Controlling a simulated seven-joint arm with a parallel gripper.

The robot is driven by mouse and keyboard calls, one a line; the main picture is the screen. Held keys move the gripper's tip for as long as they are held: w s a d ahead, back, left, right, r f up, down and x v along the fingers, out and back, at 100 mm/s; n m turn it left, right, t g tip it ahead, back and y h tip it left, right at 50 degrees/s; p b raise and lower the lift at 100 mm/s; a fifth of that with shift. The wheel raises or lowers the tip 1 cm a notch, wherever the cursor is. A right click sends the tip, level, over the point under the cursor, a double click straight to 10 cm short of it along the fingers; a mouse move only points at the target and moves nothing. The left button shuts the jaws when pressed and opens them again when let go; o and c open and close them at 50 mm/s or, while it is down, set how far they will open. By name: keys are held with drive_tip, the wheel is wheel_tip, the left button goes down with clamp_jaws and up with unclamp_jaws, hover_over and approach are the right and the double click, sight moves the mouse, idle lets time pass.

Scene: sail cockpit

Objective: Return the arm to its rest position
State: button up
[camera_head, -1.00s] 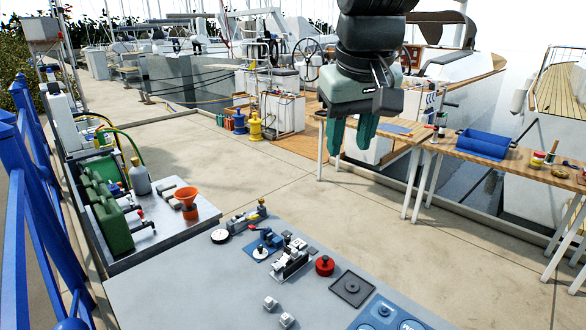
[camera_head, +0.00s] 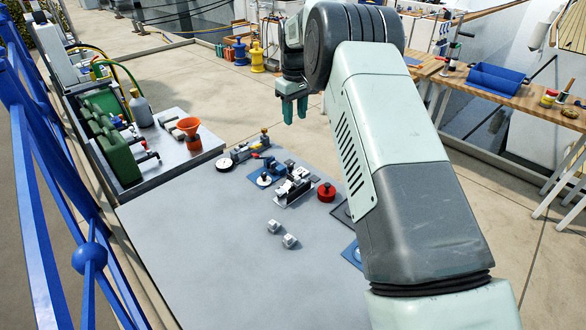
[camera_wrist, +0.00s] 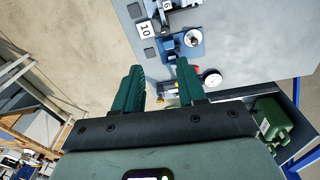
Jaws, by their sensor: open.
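My gripper (camera_head: 290,108) hangs fingers-down beyond the far edge of the grey table, at the upper middle of the head view. My arm stretches from the lower right up to it and covers part of the table's right side. In the wrist view my gripper (camera_wrist: 162,85) shows two green fingers, apart, with nothing held between them. Table fittings show past the fingertips, including a blue-based fitting (camera_wrist: 188,42) and a round white dial (camera_wrist: 211,77).
The grey table (camera_head: 200,250) carries small fittings, a red knob (camera_head: 326,192) and two small white blocks (camera_head: 281,234). A side bench at left holds green cans (camera_head: 118,150) and an orange funnel (camera_head: 189,128). A blue railing (camera_head: 45,190) runs along the left.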

drive_tip(key=n, duration=0.1)
hover_over(291, 165)
drive_tip(key=shift+g, duration=0.4)
wheel_tip(291, 165, down, 11)
drive_tip(key=shift+w+a+f, duration=0.1)
drive_tip(key=shift+f, duration=4.7)
drive_tip(key=shift+c, duration=0.4)
clamp_jaws()
drive_tip(key=c, duration=0.6)
unclamp_jaws()
drive_tip(key=n, duration=0.3)
drive_tip(key=shift+n, duration=0.3)
drive_tip(key=shift+o, duration=0.2)
drive_tip(key=shift+n, duration=0.4)
